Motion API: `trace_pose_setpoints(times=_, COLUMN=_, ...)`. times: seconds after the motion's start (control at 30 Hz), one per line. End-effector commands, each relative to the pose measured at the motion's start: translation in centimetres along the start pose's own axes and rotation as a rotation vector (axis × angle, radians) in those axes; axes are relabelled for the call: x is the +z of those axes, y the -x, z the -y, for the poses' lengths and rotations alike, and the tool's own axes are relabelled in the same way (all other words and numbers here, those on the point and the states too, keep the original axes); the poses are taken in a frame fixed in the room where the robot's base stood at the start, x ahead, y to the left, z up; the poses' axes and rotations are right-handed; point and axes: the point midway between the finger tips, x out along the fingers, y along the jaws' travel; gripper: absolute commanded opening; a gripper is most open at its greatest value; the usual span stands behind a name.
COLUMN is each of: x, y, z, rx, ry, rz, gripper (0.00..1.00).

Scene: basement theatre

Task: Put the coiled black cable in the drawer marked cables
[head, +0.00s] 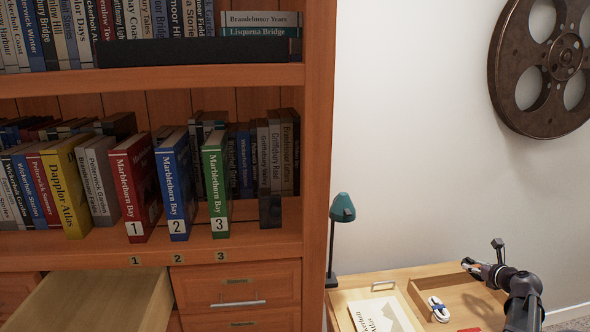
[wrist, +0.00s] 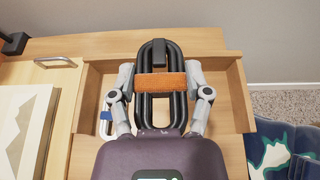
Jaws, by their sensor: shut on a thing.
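The coiled black cable (wrist: 147,58) has an orange strap around its middle. My gripper (wrist: 160,82) is shut on it, one grey finger on each side. In the wrist view, it lies over an open wooden compartment (wrist: 238,90) at the desk; I cannot tell whether it touches the bottom. In the head view, my gripper (head: 485,269) is at this compartment's far right part, and the cable is hard to make out. A pulled-out drawer (head: 95,302) shows below the bookshelf at the lower left. No drawer marking for cables is readable.
A white cable with a blue tie (head: 438,309) lies in the compartment's left part. A teal lamp (head: 342,208) and a flat book (head: 380,315) are on the desk (head: 345,290). A closed drawer (head: 270,284) sits beside the open one. Patterned blue fabric (wrist: 285,145) is at right.

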Motion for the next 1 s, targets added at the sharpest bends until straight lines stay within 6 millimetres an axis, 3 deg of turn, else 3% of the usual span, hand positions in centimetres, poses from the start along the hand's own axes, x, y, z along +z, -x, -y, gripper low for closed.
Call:
trace_pose_setpoints(times=0.03, x=1.4, y=0.6, z=0.0, rx=0.0, ry=0.0, rz=0.0, gripper=0.14)
trace_pose_setpoints(times=1.0, x=13.5, y=5.6, z=0.0, rx=0.0, ry=0.0, rz=0.0, gripper=0.14)
